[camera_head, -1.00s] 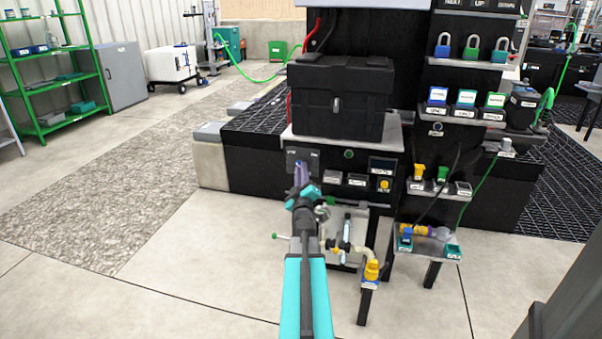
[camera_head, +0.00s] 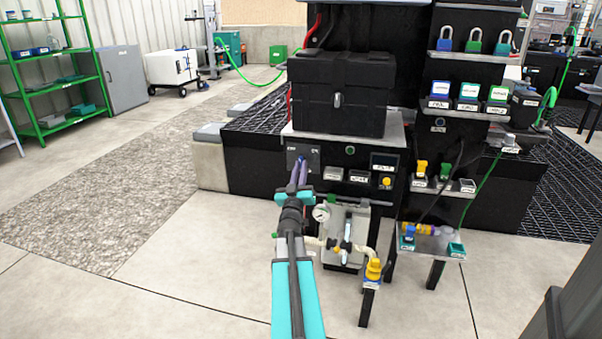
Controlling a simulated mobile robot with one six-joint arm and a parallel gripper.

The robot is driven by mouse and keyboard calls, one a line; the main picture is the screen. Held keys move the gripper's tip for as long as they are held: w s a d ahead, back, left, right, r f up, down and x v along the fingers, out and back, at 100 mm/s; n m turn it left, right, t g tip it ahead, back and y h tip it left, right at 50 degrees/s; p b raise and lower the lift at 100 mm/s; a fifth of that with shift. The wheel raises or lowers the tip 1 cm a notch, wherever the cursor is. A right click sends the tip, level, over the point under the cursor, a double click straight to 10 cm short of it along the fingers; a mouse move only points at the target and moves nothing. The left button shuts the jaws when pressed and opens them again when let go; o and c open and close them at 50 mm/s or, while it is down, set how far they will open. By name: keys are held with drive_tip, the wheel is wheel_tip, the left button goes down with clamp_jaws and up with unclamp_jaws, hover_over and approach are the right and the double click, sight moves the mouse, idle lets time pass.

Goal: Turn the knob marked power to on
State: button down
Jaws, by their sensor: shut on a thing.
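The knob's small dark panel (camera_head: 313,157) is at the left end of the black cabinet front, under the big black case. Two small labels, too blurred to read surely, sit at its upper left and upper right. My gripper (camera_head: 299,163) reaches up to this panel, its purple fingers close together and shut on the knob. The knob itself is hidden behind the fingertips, so its pointing direction cannot be told.
The black case (camera_head: 340,95) stands on the cabinet above. Right of the panel are labelled plates and a yellow button (camera_head: 386,182). Below are a round gauge (camera_head: 321,213), pipes and a yellow valve (camera_head: 373,268). Open floor (camera_head: 190,270) lies to the left.

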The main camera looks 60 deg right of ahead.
drive_tip(key=m+g+p, duration=0.1)
drive_tip(key=m+g, duration=0.1)
drive_tip(key=m, duration=0.3)
drive_tip(key=m+g+p, duration=0.1)
drive_tip(key=m+g, duration=0.2)
drive_tip(key=m, duration=0.3)
drive_tip(key=m+g+p, duration=0.2)
drive_tip(key=m+g, duration=0.1)
drive_tip(key=m, duration=0.2)
drive_tip(key=shift+w+r+m+h, duration=0.3)
drive_tip(key=shift+w+m, duration=0.1)
drive_tip(key=c, duration=1.8)
unclamp_jaws()
drive_tip(key=shift+a, duration=0.1)
drive_tip(key=shift+a+f, duration=0.1)
drive_tip(key=p+v, duration=0.2)
drive_tip(key=v, duration=1.1)
drive_tip(key=shift+a, duration=0.3)
drive_tip(key=shift+w, duration=0.15)
